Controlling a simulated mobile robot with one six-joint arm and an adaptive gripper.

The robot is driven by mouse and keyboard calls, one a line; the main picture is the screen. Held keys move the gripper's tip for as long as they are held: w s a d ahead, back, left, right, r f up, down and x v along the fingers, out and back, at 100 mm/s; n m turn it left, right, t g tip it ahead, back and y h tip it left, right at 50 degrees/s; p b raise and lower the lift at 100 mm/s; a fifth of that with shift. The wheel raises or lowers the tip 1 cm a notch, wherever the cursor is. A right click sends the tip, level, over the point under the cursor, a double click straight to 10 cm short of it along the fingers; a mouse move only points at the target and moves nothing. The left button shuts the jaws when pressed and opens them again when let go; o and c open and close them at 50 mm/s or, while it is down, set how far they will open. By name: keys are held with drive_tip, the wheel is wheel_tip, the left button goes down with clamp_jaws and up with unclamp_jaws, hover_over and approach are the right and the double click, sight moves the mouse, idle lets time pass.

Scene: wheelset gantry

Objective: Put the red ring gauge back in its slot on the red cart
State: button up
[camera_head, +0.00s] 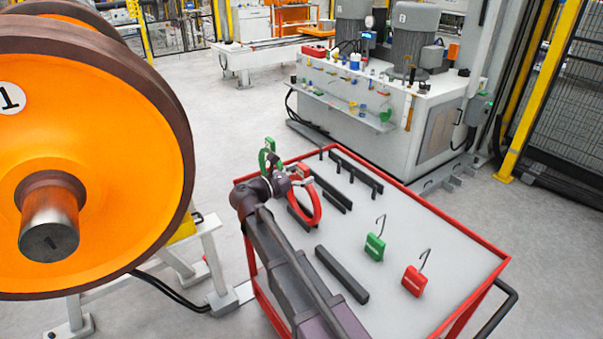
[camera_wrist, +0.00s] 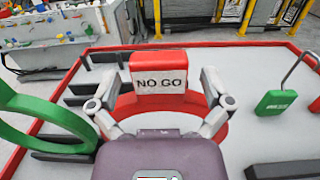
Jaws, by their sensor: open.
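The red ring gauge (camera_head: 317,207) is over the left part of the red cart (camera_head: 452,297), beside the arm's end in the head view. In the wrist view its red block marked "NO GO" (camera_wrist: 158,66) is between the fingers of my gripper (camera_wrist: 160,103), with the ring curving below and partly hidden by the gripper body. The fingers are spread apart on either side of the block, with gaps showing. My gripper (camera_head: 291,182) is small in the head view. Black slotted rails (camera_head: 330,188) stand near the ring; I cannot tell whether it is fully seated in them.
A green ring gauge (camera_head: 266,157) stands close by, left of my gripper in the wrist view (camera_wrist: 38,117). A green tag (camera_head: 375,246) and a red tag (camera_head: 413,281) with hooks are on the cart's right. A large orange wheelset (camera_head: 110,150) stands left.

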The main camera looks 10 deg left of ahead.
idle(0.4)
wheel_tip(320, 180, up, 12)
drive_tip(key=p, duration=1.1)
drive_tip(key=shift+f+p, duration=0.1)
drive_tip(key=shift+p, duration=0.3)
drive_tip(key=s+a+f+n+t+y+b, duration=0.1)
drive_tip(key=s+a+n+y, duration=0.2)
drive_tip(key=a, duration=0.7)
drive_tip(key=s+a+f+n+t+y+b, duration=0.1)
drive_tip(key=s+a+n+y, duration=0.3)
drive_tip(key=a+y, duration=0.4)
drive_tip(key=s+a+f+n+t+y+b, duration=0.1)
drive_tip(key=s+a+n+y, duration=0.3)
drive_tip(key=a, duration=0.7)
drive_tip(key=shift+s+a+f+t+y+b, duration=0.3)
drive_tip(key=shift+a+f+t+y, duration=0.1)
drive_tip(key=shift+t+y, duration=0.35)
drive_tip(key=shift+w, duration=0.1)
